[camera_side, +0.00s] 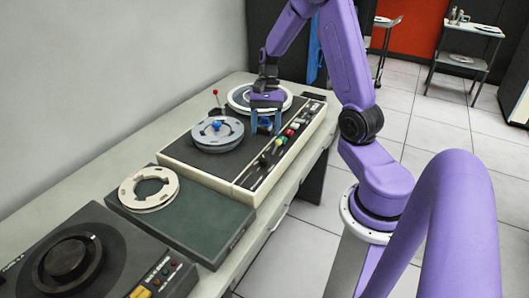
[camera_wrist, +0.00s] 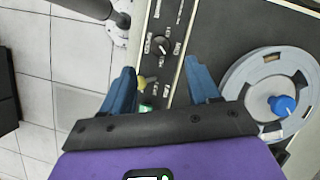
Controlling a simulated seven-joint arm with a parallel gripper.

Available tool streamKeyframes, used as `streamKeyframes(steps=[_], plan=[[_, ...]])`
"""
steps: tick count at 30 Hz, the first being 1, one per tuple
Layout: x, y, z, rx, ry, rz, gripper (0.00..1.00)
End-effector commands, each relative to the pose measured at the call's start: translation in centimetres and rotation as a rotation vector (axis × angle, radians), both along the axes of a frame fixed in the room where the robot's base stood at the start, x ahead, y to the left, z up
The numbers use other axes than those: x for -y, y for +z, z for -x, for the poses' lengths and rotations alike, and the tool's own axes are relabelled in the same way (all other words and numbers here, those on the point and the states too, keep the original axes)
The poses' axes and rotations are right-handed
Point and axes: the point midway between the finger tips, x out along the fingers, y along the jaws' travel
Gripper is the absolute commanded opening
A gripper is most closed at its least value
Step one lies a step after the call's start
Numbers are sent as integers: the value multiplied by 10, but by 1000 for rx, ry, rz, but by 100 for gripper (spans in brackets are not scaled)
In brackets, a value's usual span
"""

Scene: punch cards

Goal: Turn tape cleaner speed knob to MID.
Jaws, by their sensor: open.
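In the wrist view a round black knob (camera_wrist: 160,45) sits on the narrow control strip, with small white labels around it. In the side view my gripper (camera_side: 265,124) hangs fingers down above the control strip (camera_side: 262,165) of the reel machine.
The machine carries a grey reel with a blue hub (camera_side: 217,130) and a red-tipped lever (camera_side: 216,94). Coloured buttons (camera_side: 289,133) line the strip. A pale ring (camera_side: 149,188) lies on a dark box. A black device (camera_side: 75,265) stands at front left.

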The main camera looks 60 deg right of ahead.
Motion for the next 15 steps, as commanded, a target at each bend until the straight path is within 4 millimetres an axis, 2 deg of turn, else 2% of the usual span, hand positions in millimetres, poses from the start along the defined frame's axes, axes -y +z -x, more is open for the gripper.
streamKeyframes(steps=[7, 15], plan=[[-17, -43, 8, -6, 2, -2, 61], [-27, -70, 12, -2, 2, -1, 61]])
